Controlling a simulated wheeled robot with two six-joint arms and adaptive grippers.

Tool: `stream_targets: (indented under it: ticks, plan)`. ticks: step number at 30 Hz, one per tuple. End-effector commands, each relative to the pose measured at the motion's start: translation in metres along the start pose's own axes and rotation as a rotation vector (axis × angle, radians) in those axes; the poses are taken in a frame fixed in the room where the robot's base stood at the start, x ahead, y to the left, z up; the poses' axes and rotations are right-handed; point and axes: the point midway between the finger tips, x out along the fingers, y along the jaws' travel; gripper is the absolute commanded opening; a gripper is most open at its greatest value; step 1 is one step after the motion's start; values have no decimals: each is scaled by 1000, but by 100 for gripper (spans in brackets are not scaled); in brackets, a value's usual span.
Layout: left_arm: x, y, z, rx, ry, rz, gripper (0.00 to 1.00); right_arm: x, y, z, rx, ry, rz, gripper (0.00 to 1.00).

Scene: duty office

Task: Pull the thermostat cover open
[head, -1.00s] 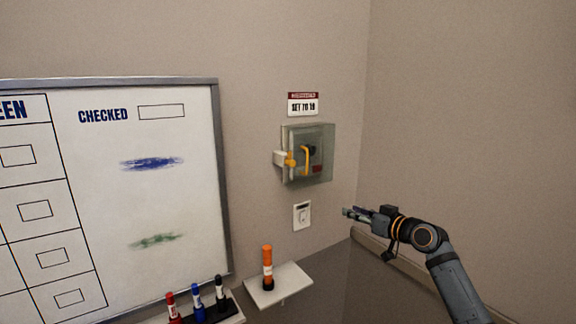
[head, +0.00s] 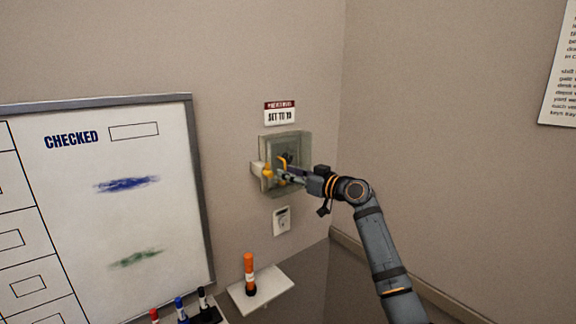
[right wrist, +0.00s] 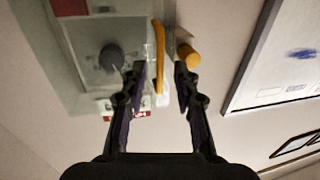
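The thermostat cover (head: 299,146) is a clear greenish box on the wall, and it looks shut. Its yellow handle (head: 283,160) is a curved bar on the front. A yellow knob (head: 268,172) sits at its left edge. My right gripper (head: 281,177) is at the lower front of the cover, partly hiding it. In the right wrist view the fingers (right wrist: 162,76) are apart, with the yellow handle (right wrist: 159,58) in line with the gap between them. The yellow knob (right wrist: 187,52) is near the right fingertip. I cannot tell whether the fingers touch the handle. My left gripper is out of view.
A sign (head: 280,113) is above the cover and a white wall switch (head: 282,221) below it. The right wall is near my arm.

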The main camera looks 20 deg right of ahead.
Motion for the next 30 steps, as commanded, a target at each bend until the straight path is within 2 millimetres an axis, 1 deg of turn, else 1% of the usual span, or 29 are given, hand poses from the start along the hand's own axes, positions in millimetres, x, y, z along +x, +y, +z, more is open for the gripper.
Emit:
stream_targets:
  ticks: [1,3,11,15,18,30]
  plan:
    - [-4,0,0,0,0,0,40,5,0,-2,1,0,-1,31]
    - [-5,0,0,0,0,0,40,8,0,-1,0,0,0,31]
    - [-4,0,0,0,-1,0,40,9,0,1,-1,-1,1,31]
    - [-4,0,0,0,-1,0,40,9,0,1,-1,-1,1,12]
    - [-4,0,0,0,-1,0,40,9,0,1,-1,-1,0,0]
    - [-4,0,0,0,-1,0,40,9,0,1,0,-1,0,0]
